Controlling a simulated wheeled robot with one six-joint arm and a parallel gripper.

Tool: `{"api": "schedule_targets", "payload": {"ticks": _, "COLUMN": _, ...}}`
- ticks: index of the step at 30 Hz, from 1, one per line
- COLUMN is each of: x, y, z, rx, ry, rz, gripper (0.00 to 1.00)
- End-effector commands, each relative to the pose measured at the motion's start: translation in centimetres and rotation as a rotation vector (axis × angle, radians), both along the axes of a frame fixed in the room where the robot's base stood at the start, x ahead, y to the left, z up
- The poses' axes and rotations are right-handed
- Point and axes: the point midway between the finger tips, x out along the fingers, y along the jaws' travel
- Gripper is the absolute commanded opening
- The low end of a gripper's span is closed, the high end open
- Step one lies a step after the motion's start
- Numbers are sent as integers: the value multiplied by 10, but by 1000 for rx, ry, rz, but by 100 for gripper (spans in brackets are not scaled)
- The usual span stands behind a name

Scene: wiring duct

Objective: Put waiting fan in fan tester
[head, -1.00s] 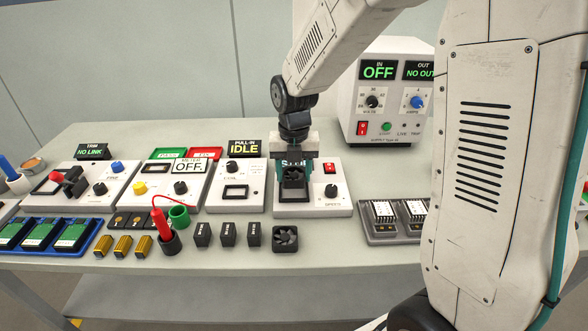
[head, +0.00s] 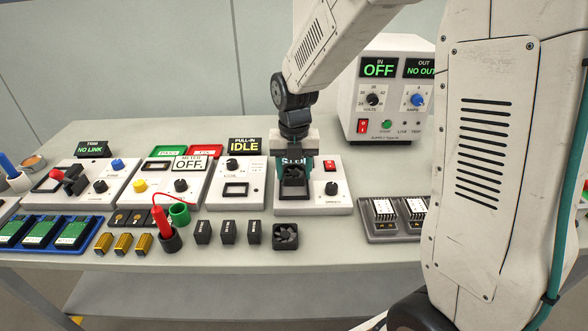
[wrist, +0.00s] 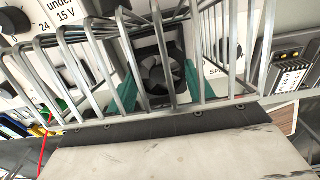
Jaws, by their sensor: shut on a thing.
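My gripper (head: 293,168) is over the fan tester (head: 333,208), a pale box at the middle right of the bench with a dark-framed nest, a red switch and a black knob. Its teal fingers are shut on a black fan (wrist: 160,75), seen between them in the wrist view. The fan is over or at the nest; whether it touches the nest cannot be told. The gripper partly hides the tester's display. A second black fan (head: 285,237) lies on the bench in front of the tester.
Black relays (head: 228,233) stand in a row left of the loose fan. The pull-in tester (head: 237,190) is close on the left. A grey tray (head: 385,232) with modules lies right, and a power supply (head: 385,100) stands behind. Some bare bench lies between tester and tray.

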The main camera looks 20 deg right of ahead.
Motion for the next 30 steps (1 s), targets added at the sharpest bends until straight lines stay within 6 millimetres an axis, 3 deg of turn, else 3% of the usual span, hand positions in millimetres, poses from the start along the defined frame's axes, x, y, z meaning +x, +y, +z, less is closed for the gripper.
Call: {"api": "schedule_targets", "payload": {"ticks": 30, "x": 0, "y": 0, "z": -17, "rx": -1, "ry": 1, "rz": 0, "gripper": 25}}
